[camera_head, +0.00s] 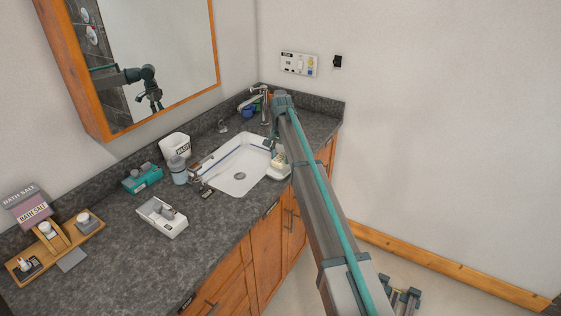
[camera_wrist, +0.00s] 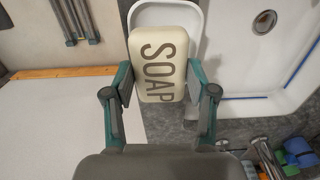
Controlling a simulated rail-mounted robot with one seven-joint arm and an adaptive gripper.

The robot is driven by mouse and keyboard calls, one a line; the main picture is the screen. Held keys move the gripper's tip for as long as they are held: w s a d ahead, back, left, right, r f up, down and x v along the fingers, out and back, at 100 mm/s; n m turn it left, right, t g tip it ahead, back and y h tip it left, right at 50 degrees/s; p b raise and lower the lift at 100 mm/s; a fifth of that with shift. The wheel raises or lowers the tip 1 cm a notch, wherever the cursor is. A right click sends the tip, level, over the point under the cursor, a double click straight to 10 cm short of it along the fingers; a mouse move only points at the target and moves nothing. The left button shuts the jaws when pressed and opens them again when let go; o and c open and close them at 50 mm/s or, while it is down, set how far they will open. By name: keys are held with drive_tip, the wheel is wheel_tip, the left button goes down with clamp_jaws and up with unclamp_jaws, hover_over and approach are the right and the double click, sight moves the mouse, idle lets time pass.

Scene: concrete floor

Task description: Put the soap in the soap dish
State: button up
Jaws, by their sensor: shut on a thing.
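The cream soap (camera_wrist: 158,50), marked SOAP, is between the two fingers of my gripper (camera_wrist: 159,88) in the wrist view, and the gripper is shut on it. A white dish (camera_wrist: 166,12), which looks like the soap dish, shows just beyond and under the soap. The soap covers most of it, so I cannot tell whether they touch. In the head view the soap (camera_head: 279,159) and the dish (camera_head: 279,173) are at the right rim of the sink, partly behind my arm. My gripper is mostly hidden there.
The sink (camera_head: 222,162) lies left of the dish, with a faucet (camera_head: 264,100) behind it. A bath mug (camera_head: 175,146), a teal box (camera_head: 142,178), a white tray (camera_head: 165,224) and a wooden stand (camera_head: 80,241) occupy the counter. The counter's front edge is close to the dish.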

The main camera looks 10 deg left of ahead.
sight(280, 162)
drive_tip(key=shift+w+a+f, duration=0.1)
drive_tip(key=shift+w+f, duration=0.15)
drive_tip(key=shift+f+p, duration=0.6)
drive_tip(key=shift+f, duration=1.1)
drive_tip(key=shift+f, duration=0.1)
drive_tip(key=shift+f, duration=0.15)
drive_tip(key=o, duration=1.2)
drive_tip(key=shift+o, duration=0.2)
wheel_tip(280, 162, up, 12)
drive_tip(key=b, duration=0.3)
drive_tip(key=shift+r, duration=0.25)
